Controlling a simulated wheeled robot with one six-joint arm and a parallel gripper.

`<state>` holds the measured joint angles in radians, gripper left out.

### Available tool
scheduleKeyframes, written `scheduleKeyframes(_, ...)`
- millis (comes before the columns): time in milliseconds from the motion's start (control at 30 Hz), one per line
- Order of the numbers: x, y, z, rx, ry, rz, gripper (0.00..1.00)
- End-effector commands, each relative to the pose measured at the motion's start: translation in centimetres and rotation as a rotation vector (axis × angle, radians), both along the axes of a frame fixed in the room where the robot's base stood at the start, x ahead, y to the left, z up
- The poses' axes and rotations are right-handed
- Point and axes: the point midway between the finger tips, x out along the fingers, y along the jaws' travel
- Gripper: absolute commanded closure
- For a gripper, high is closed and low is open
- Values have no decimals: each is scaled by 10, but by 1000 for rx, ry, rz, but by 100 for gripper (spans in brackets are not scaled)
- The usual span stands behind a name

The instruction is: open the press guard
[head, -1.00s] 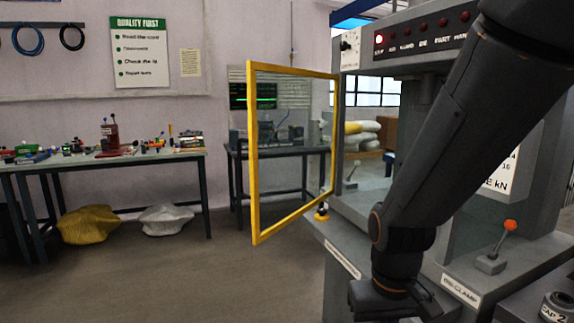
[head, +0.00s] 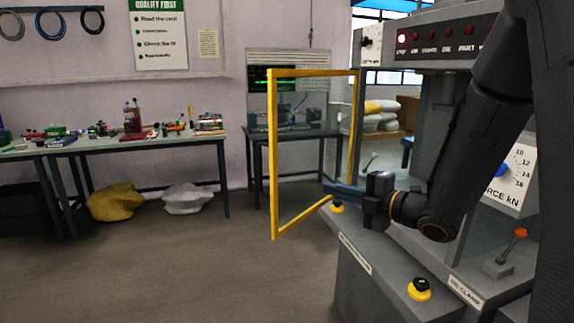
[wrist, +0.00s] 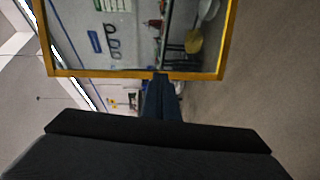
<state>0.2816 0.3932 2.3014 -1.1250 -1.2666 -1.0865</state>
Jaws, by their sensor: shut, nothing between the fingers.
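The press guard (head: 273,160) is a clear panel in a yellow frame. It stands out from the press (head: 400,225), swung away from its front, and the work opening behind it shows uncovered. My gripper (head: 328,187) is shut and empty, with its blue fingers pointing left across the guard's lower right part in the head view. In the wrist view the guard's yellow bar (wrist: 110,74) runs just past the fingertips (wrist: 160,77). I cannot tell whether they touch it.
A yellow-based button (head: 419,290) and an orange-tipped lever (head: 512,250) sit on the press front. A workbench (head: 150,146) with small items stands at the left, with sacks beneath. The floor (head: 190,270) left of the guard is clear.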

Motion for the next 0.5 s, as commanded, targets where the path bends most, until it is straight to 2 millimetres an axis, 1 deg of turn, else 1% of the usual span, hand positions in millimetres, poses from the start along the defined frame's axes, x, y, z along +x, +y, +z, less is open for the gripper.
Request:
scheduleKeyframes(33,-5,4,8,3,-42,40,100)
scheduleKeyframes(100,-12,8,15,7,-87,83,100)
scheduleKeyframes(233,-15,15,21,11,-123,119,100)
scheduleKeyframes(367,-7,27,22,12,-125,124,100)
scheduleKeyframes(500,9,47,23,12,-124,125,100)
